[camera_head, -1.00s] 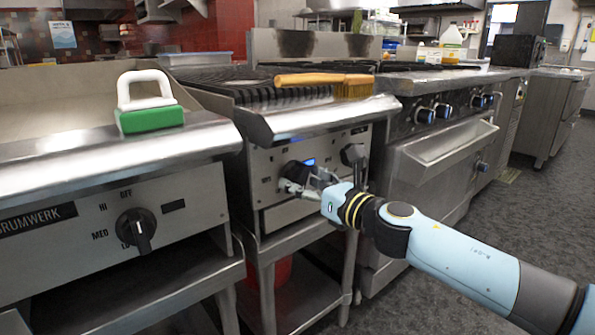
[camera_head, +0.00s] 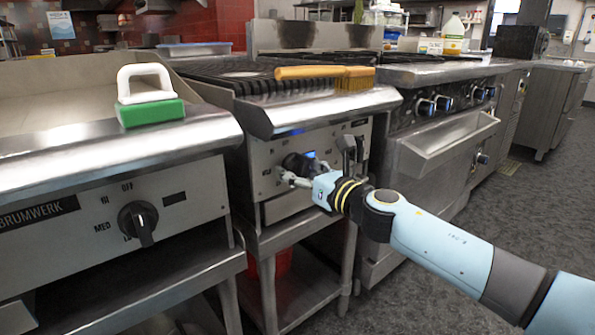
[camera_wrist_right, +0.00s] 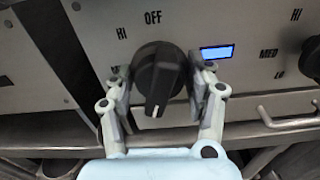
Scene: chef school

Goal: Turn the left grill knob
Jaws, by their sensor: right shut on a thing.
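The left grill knob (camera_head: 295,162) is a black round knob on the steel front panel of the grill (camera_head: 268,160), mostly covered by my gripper in the head view. In the right wrist view the knob (camera_wrist_right: 158,78) shows close up below the "OFF" mark, its white pointer line facing down. My right gripper (camera_head: 290,171) is at this knob, shut on it with one finger on each side. The right grill knob (camera_head: 349,146) is free, to the right of my gripper. My left gripper is not in view.
A griddle with its own black knob (camera_head: 139,221) stands to the left, with a green and white scrubber (camera_head: 150,112) on its edge. A wooden-handled brush (camera_head: 310,72) lies on the grill. A range with several knobs (camera_head: 425,106) stands to the right.

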